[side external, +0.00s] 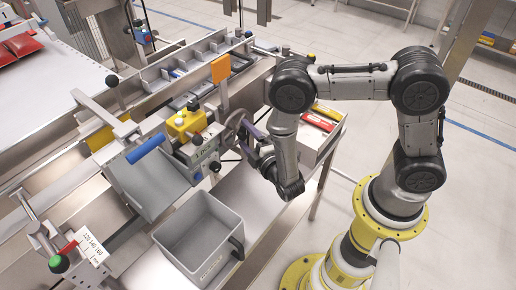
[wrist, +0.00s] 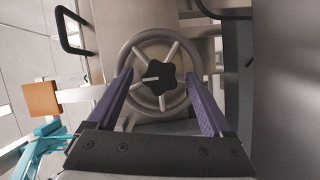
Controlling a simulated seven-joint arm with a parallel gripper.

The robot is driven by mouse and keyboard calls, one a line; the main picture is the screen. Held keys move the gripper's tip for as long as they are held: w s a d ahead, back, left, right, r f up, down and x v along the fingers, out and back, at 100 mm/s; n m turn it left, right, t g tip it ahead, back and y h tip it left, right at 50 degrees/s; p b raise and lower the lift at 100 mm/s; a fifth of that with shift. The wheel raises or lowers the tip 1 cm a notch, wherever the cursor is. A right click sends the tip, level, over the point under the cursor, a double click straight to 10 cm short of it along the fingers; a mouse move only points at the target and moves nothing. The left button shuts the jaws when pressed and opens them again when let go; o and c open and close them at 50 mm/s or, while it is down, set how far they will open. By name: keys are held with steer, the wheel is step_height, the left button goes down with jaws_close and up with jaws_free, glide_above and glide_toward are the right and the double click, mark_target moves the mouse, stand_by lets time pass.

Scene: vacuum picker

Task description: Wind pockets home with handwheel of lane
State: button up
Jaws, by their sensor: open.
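The handwheel (wrist: 136,100) faces me in the wrist view, a pale metal ring with spokes and a black star knob (wrist: 154,78) at its centre. In the side view the handwheel (side external: 233,123) is on the right of the machine and partly hidden by my gripper. My gripper (wrist: 160,76) is open, with one purple finger on each side of the wheel's front. I cannot tell whether the fingers touch the rim. My gripper (side external: 243,131) also shows at the wheel in the side view. The lane (side external: 195,58) with grey pocket dividers runs behind the yellow block.
A grey bin (side external: 198,235) stands in front of the machine. An orange plate (side external: 221,68) and a yellow block (side external: 185,122) rise near the wheel. A tray of red and yellow items (side external: 322,118) lies beside my arm. A black handle (wrist: 72,30) shows upper left in the wrist view.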

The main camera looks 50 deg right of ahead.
steer(key=v, duration=1.3)
steer(key=shift+w, duration=0.1)
